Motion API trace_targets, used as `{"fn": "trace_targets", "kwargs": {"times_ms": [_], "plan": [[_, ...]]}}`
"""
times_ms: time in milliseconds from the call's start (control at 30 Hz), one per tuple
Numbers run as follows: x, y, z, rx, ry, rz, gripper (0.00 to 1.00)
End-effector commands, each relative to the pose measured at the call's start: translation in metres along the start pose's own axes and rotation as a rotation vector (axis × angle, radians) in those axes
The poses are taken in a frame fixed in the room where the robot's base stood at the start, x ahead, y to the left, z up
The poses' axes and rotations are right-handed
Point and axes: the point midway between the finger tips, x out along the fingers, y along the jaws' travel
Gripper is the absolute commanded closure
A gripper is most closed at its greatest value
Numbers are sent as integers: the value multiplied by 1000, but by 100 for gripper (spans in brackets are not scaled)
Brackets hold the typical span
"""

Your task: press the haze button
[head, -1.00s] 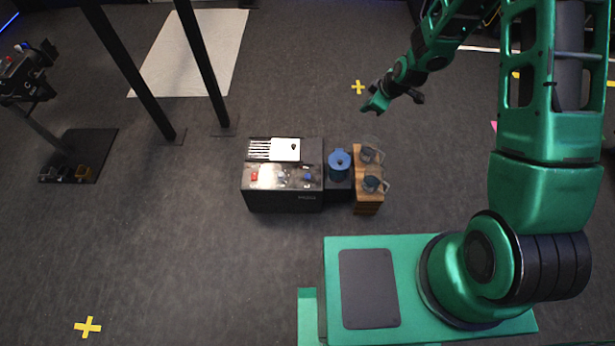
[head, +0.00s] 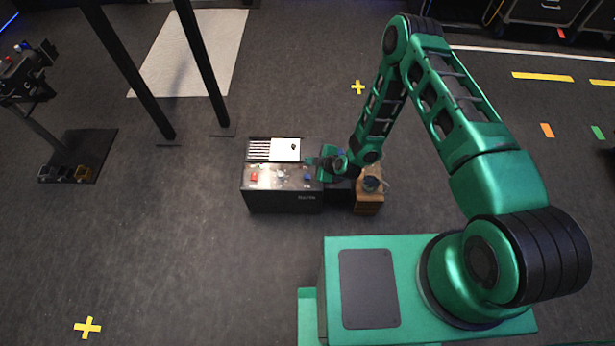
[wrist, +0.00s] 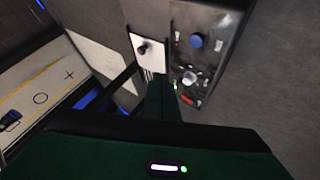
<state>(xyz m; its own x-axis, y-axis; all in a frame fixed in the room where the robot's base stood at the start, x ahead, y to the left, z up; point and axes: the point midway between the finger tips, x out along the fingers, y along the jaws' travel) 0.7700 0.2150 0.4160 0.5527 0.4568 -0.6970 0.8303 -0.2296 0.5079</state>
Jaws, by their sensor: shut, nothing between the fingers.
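A dark console (head: 283,201) has a top panel with a red button (head: 254,178), a pale button (head: 280,181) and a blue button (head: 307,177). In the wrist view the blue button (wrist: 197,41) is farthest, with the pale button (wrist: 190,78) and red button (wrist: 188,101) nearer. I cannot read which one is haze; small pale lettering on the console's front is too small to read surely. My gripper (head: 309,161) is shut and empty, over the console's right back part, close behind the blue button. Contact with a button is not visible.
A white plate (head: 286,149) with a dark knob lies at the console's back. A wooden stand (head: 368,200) with a jug is at right, partly behind my arm. Two black posts (head: 202,64) rise behind. Floor in front is clear.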

Motion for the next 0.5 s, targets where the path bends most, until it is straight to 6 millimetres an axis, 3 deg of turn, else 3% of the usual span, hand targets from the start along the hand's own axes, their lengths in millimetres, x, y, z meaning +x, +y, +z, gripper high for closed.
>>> {"fn": "trace_targets", "kwargs": {"times_ms": [500], "plan": [[9,-7,7,3,0,-2,100]]}}
